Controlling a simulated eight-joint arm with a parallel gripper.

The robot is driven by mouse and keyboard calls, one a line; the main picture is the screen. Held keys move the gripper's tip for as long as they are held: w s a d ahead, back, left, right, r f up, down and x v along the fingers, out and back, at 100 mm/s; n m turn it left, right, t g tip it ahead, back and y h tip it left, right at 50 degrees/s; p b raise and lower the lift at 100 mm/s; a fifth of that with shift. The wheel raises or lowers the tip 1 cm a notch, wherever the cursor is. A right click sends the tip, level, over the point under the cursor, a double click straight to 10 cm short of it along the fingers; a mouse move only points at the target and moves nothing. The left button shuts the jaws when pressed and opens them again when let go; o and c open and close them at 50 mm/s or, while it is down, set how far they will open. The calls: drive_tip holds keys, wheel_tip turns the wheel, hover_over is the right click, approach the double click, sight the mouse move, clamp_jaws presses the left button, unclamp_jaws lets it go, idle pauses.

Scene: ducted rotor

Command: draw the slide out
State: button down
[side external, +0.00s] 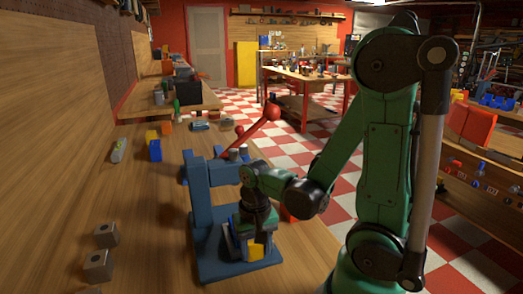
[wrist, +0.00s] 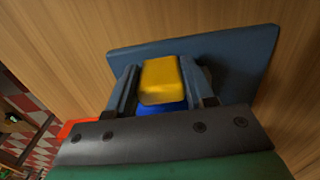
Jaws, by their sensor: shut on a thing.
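A blue press-like fixture (side external: 203,205) stands on the bench, with an upright column, a flat base and a red lever (side external: 262,122) at its top.
Two grey blocks with holes (side external: 106,235) (side external: 97,266) lie on the bench at front left. Blue and yellow pieces (side external: 154,147) and a light-coloured tool (side external: 118,150) lie farther back. The bench left of the fixture's base is mostly clear. The checkered floor lies beyond the bench edge.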

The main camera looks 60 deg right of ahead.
drive_tip(key=shift+s+a, duration=0.95)
drive_tip(key=shift+a, duration=0.05)
drive_tip(key=shift+c, duration=1.6)
unclamp_jaws()
drive_tip(key=shift+d, duration=0.1)
drive_tip(key=shift+w+r, duration=0.1)
drive_tip(key=shift+r, duration=2.7)
drive_tip(key=w+a+r+n+t, duration=0.3)
drive_tip(key=w+r+n+t, duration=0.2)
drive_tip(key=w+n+t, duration=0.2)
drive_tip(key=shift+w+a+r+n, duration=0.25)
drive_tip(key=shift+a+n, duration=0.15)
drive_tip(key=shift+n, duration=0.5)
